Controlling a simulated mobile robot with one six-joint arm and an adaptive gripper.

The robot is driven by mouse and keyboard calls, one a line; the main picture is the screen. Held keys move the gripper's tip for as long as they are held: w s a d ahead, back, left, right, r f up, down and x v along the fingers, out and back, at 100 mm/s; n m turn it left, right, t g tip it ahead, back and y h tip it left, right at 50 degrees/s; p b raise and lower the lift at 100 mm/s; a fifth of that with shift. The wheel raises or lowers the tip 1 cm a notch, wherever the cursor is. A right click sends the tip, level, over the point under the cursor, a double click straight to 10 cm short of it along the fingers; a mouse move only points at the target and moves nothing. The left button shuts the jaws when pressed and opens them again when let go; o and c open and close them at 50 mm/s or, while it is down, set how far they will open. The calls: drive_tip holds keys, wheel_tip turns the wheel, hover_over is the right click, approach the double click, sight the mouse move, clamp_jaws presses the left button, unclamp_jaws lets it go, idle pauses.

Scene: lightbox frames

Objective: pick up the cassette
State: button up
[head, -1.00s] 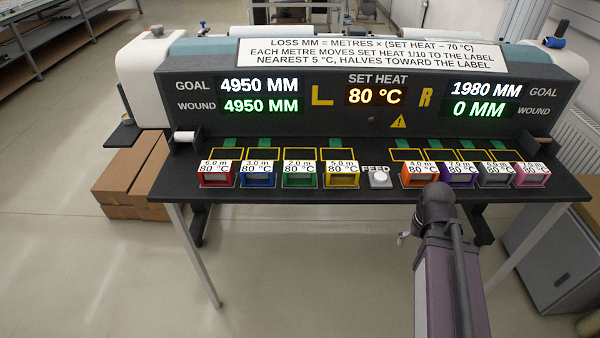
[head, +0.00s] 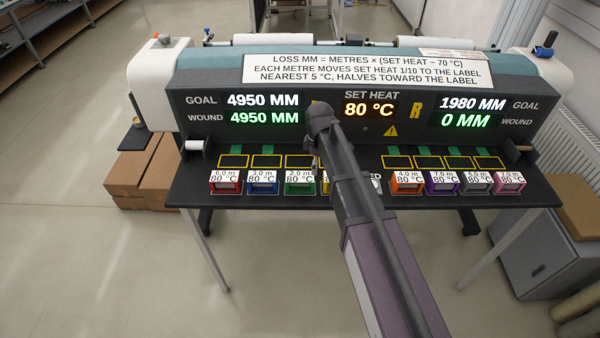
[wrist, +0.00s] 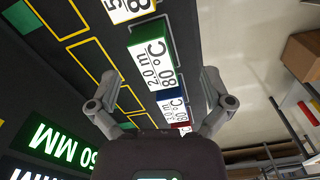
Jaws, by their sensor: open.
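Several cassettes stand in a row along the bench front, each with a white label. In the head view they are red 6.0 m (head: 225,187), blue 3.0 m (head: 262,188), green 2.0 m (head: 299,188), yellow (head: 325,187) mostly behind my arm, orange 4.0 m (head: 407,188), purple (head: 441,188), grey (head: 477,188) and pink (head: 508,188). My gripper (wrist: 158,76) is open and empty. In the wrist view the green cassette (wrist: 150,40) shows beyond and between its fingers, apart from them. The blue cassette (wrist: 170,92) and red cassette (wrist: 183,129) lie farther along; the yellow cassette (wrist: 128,8) is at the top edge.
Yellow-outlined slots (head: 233,161) lie behind the cassettes, below the machine's display panel (head: 215,90). The feed button is mostly hidden by my arm. Cardboard boxes (head: 153,175) stand left of the bench, a grey cabinet (head: 540,245) right. Floor in front is clear.

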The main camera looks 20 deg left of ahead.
sight(300, 176)
drive_tip(key=a+r+n+p, duration=0.1)
drive_tip(key=a+r+n, duration=0.1)
drive_tip(key=a, duration=0.4)
drive_tip(key=shift+w+r+n, duration=0.2)
drive_tip(key=shift+r+n, duration=0.1)
drive_tip(key=shift+n, duration=0.1)
drive_tip(key=shift+f, duration=0.15)
wheel_tip(300, 176, down, 8)
drive_tip(key=b, duration=0.8)
drive_tip(key=shift+f, duration=0.2)
drive_tip(key=shift+w+f+b, duration=0.2)
drive_tip(key=shift+f+b, duration=2.4)
drive_tip(key=shift+b, duration=0.1)
drive_tip(key=shift+c, duration=0.2)
drive_tip(key=c, duration=1)
